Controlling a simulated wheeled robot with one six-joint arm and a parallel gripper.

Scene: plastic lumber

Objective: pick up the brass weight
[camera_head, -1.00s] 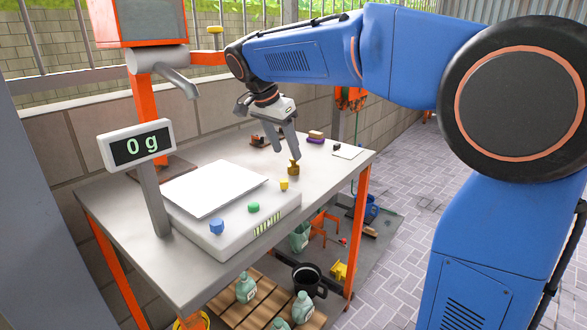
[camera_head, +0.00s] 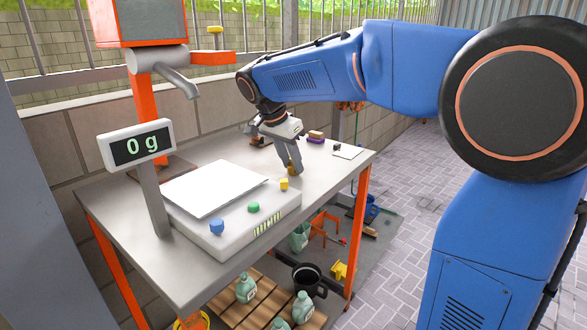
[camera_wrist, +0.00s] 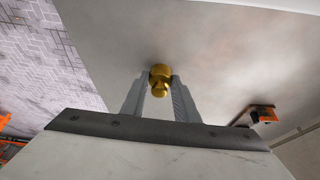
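The brass weight (camera_wrist: 160,78) stands on the metal table near its back right part, its knob toward the camera in the wrist view. My gripper (camera_head: 293,170) is down at the table with one finger on each side of the weight. In the wrist view the fingers (camera_wrist: 161,88) appear closed in against its sides, with little or no gap. In the head view the fingers hide most of the weight (camera_head: 291,169). The weight does not look lifted off the table.
A white scale (camera_head: 240,222) with blue, green and yellow buttons is left of my gripper; its display (camera_head: 136,145) reads 0 g. A purple and brown block (camera_head: 316,137) and a white sheet (camera_head: 347,151) lie behind to the right.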

